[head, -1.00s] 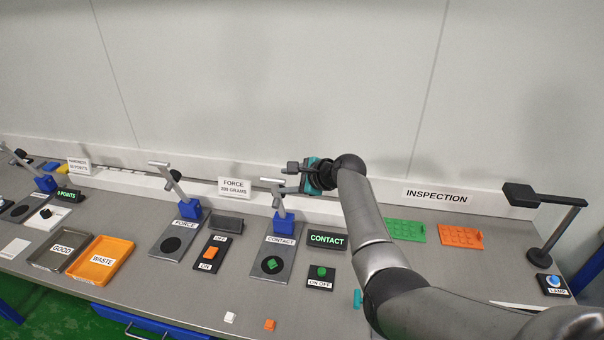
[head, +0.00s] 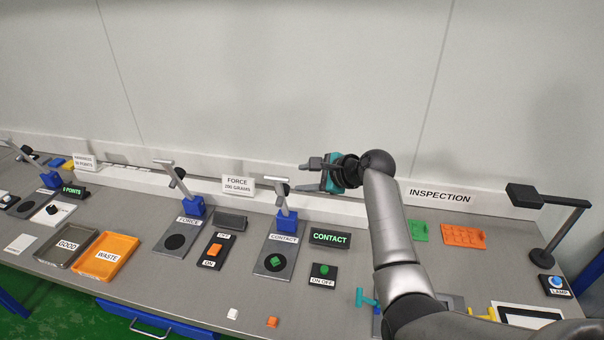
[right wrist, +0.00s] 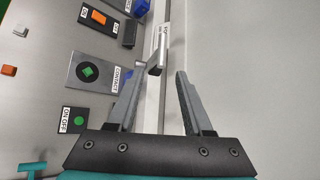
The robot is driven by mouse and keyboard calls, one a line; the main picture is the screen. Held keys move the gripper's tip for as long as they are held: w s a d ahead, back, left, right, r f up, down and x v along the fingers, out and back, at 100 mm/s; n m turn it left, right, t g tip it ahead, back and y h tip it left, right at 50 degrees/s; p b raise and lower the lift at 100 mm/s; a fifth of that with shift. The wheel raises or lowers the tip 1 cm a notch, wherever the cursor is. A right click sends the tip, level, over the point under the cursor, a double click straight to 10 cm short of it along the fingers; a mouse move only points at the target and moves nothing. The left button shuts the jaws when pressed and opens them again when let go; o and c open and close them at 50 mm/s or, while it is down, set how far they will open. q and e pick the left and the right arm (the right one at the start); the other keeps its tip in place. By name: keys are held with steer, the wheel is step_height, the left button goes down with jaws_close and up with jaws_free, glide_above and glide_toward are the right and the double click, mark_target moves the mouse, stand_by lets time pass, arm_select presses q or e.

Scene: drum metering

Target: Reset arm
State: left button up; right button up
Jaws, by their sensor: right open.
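The contact station has a dark grey plate (head: 272,262), a blue block (head: 286,223) and a raised grey arm (head: 281,196). A green piece (head: 276,260) lies on the black disc of the plate. My right gripper (head: 304,177) is open and empty, to the right of the raised arm and apart from it. In the right wrist view the arm's grey end (right wrist: 157,58) shows beyond the gap between the open fingertips (right wrist: 165,78). The contact display (head: 330,238) reads CONTACT in green. My left gripper is not in view.
The force station (head: 182,232) stands to the left, its arm also raised. An ON OFF switch (head: 322,274) sits right of the contact plate. Orange waste tray (head: 107,258) and grey good tray (head: 66,247) are farther left. A lamp (head: 547,225) stands at right.

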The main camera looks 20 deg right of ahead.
steer(key=s+a+f+n+g+h, duration=0.1)
steer(key=s+a+f+n+g, duration=0.1)
steer(key=s+f+n, duration=0.65)
steer(key=s+a+f+n+g+h, duration=0.25)
steer(key=s+n, duration=0.25)
steer(key=s, duration=0.7)
steer(key=s+a+n+g, duration=0.1)
steer(key=s+a+n, duration=0.1)
steer(key=s+n, duration=0.5)
steer(key=s+a+n+g, duration=0.1)
steer(key=s+a+n, duration=0.15)
steer(key=s, duration=0.75)
step_height(320, 180, down, 35)
steer(key=s+g+b, duration=0.2)
steer(key=s+b, duration=0.1)
steer(key=b, duration=1)
steer(key=s+d+f+b, duration=0.1)
steer(key=s+f+b, duration=0.2)
steer(key=s+f, duration=0.2)
steer(key=s+d+f+b, duration=0.1)
steer(key=s+f+b, duration=0.3)
steer(key=f, duration=0.7)
steer(key=s+d+f+n+h+b, duration=0.1)
steer(key=s+f+b, duration=0.2)
steer(key=s+f, duration=0.2)
step_height(320, 180, down, 3)
steer(key=shift+s+d+g+b, duration=0.3)
steer(key=shift+s+g, duration=0.1)
steer(key=shift+g, duration=0.05)
